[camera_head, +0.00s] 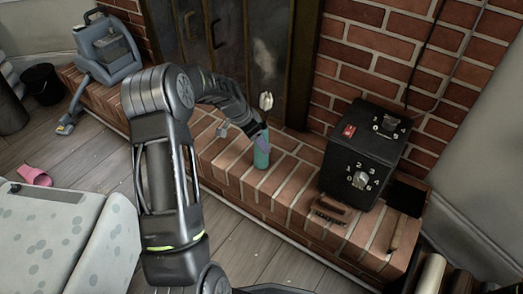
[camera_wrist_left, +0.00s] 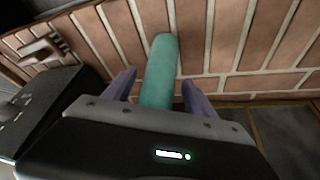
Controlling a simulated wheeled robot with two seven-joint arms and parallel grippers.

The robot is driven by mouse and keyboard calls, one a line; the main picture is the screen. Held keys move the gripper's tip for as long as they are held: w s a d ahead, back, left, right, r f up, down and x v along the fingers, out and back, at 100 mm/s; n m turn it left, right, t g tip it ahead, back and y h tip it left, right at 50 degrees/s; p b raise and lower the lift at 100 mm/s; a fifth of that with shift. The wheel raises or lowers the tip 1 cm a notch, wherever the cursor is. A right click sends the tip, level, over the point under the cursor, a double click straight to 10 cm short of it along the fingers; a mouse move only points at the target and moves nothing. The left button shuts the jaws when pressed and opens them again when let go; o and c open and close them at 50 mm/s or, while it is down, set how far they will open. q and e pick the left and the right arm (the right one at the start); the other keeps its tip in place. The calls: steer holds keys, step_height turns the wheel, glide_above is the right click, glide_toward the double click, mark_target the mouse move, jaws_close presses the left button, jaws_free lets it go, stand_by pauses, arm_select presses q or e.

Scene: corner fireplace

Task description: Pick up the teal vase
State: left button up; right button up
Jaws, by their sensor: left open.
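The teal vase (camera_head: 261,154) stands upright on the brick hearth ledge (camera_head: 283,186) in the head view, in front of the dark metal doors. In the left wrist view the vase (camera_wrist_left: 161,72) lies between the two purple-grey fingers of my left gripper (camera_wrist_left: 155,90). The fingers are open, one on each side of it, with gaps visible. The wrist housing hides the near end of the vase. In the head view my left gripper (camera_head: 258,132) is at the vase, partly hiding it. My right gripper is not in view.
A black box with numbered dials (camera_head: 365,150) stands right of the vase on the ledge. A brown brush (camera_head: 331,211) lies before it. A blue-grey machine (camera_head: 104,48) sits at the ledge's left end. A spotted light seat (camera_head: 50,240) is at lower left.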

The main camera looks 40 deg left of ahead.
arm_select(q)
jaws_close()
stand_by(0.7)
stand_by(0.3)
